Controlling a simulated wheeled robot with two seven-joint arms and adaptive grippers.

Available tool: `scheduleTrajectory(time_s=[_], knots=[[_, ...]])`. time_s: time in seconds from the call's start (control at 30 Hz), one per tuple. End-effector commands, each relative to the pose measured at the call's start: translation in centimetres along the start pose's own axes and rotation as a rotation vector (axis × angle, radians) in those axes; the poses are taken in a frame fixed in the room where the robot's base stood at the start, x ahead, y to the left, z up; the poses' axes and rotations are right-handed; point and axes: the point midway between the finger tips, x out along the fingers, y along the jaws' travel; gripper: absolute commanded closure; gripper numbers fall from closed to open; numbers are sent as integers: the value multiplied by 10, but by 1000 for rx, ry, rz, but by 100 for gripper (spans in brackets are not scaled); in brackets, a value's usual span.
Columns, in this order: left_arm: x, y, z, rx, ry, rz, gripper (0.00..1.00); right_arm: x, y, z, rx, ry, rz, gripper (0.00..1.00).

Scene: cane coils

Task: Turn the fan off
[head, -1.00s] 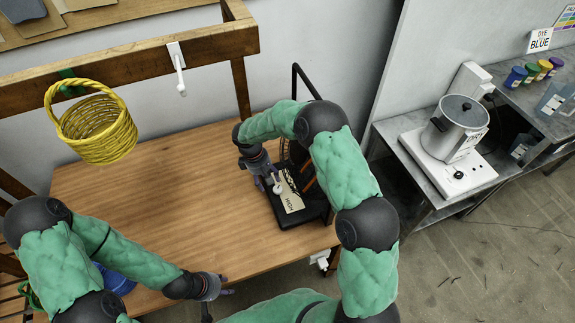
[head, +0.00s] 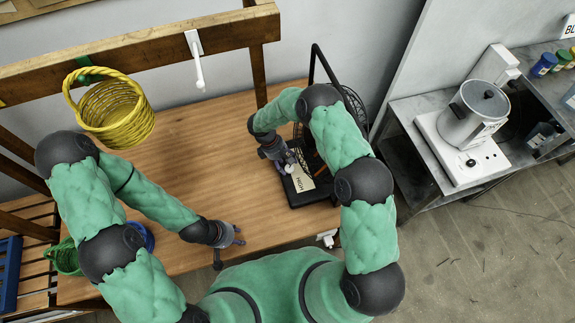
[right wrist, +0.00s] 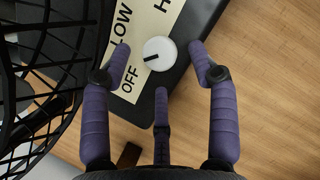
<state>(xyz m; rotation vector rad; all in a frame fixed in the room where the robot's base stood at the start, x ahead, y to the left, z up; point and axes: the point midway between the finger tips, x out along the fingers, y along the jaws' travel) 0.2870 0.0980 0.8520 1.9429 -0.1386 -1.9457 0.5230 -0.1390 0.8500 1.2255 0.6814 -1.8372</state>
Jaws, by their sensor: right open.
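The fan stands on the wooden table with its black base (head: 318,192) and wire cage (right wrist: 28,75). Its cream label plate (right wrist: 160,14) reads LOW and OFF, plus a word partly cut off; HIGH is legible in the head view. The round white knob (right wrist: 163,49) has a dark mark pointing left, towards the side where OFF and LOW are printed. My right gripper (right wrist: 160,62) is open, its fingers spread around the knob with visible gaps. In the head view it is over the fan base. My left gripper (head: 232,243) looks open and empty above the table's front edge.
A yellow basket (head: 118,118) hangs from the wooden rail at left. A white hook (head: 197,68) is on the rail. A metal pot (head: 474,112) stands on a white hotplate at right. The middle of the table (head: 200,145) is clear.

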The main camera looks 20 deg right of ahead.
Motion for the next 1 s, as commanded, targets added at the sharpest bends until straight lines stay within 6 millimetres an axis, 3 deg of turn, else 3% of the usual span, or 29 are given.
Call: scheduleTrajectory(time_s=[0.2,0.53,0.57,0.7,0.77,1.0], knots=[[0,0,0,0,0,0,60,20,0,0,0,0,0,40],[0,0,0,0,0,0,60,23,0,0,0,1,1,40],[0,0,0,0,0,0,60,23,0,0,0,1,1,43],[0,0,0,0,0,0,60,23,0,0,0,1,1,82],[0,0,0,0,0,0,60,23,0,0,0,1,1,96],[6,-2,0,0,1,0,60,24,0,-1,-46,2,22,96]])
